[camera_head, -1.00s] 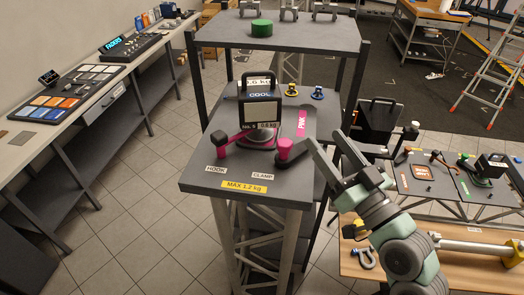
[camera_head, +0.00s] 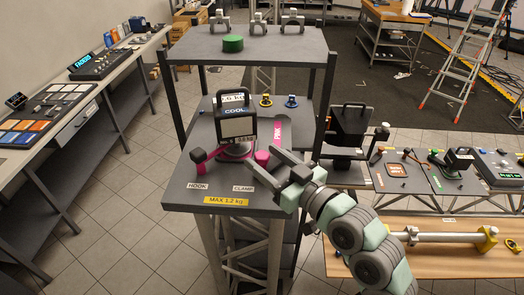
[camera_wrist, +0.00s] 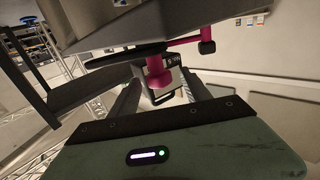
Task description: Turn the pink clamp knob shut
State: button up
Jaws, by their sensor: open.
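The pink clamp knob (camera_head: 261,158) stands near the front right of the dark shelf, by the "CLAMP" label. A pink arm links the mount to a dark-ended pink hook (camera_head: 199,156) at the left. Between them stands a black lamp (camera_head: 237,128) marked "COOL" on a round base. My gripper (camera_head: 255,161) is open and reaches in from the front right, one finger to each side of the knob in this view. In the wrist view the knob (camera_wrist: 158,75) shows between the two fingers, ahead of the palm. I cannot tell whether a finger touches it.
The shelf's front edge carries a yellow "MAX 1.2 kg" label (camera_head: 226,201). An upper shelf (camera_head: 285,43) holds a green puck (camera_head: 232,43) and several clamps. A lower wooden bench (camera_head: 450,262) lies at the right. A pink strip (camera_head: 278,132) lies behind the knob.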

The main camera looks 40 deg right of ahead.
jog(key=shift+w+d, duration=0.1)
jog(key=shift+w, duration=0.8)
jog(key=shift+c, duration=0.6)
grip_shut()
